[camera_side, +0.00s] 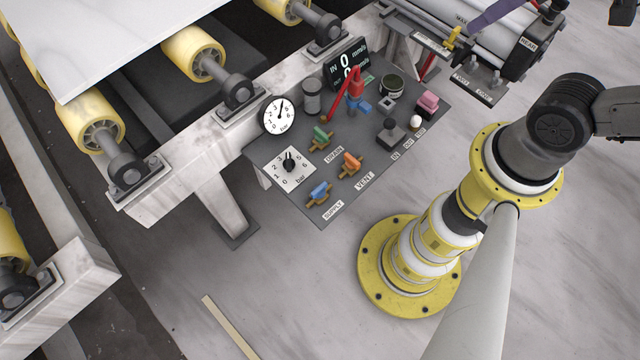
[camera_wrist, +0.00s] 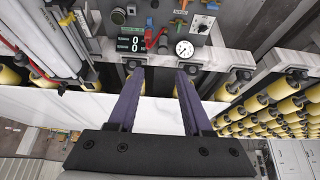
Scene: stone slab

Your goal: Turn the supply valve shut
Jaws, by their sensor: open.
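The supply valve (camera_side: 319,191) is a small blue handle on a brass-coloured body, near the front-left corner of the grey panel in the side view. The SUPPLY label (camera_side: 333,210) is beside it. The handle looks roughly in line with its body, though it is small. My gripper (camera_wrist: 157,80) is open and empty in the wrist view. Its two dark purple fingers are spread over the white sheet and frame, well apart from the valve.
The panel (camera_side: 285,215) also carries an orange vent valve (camera_side: 351,161), a green valve (camera_side: 320,134), a bar dial (camera_side: 289,167), a round gauge (camera_side: 280,115), a red lever (camera_side: 353,90) and a display reading zeros (camera_side: 346,64). Yellow rollers (camera_side: 195,53) stand behind.

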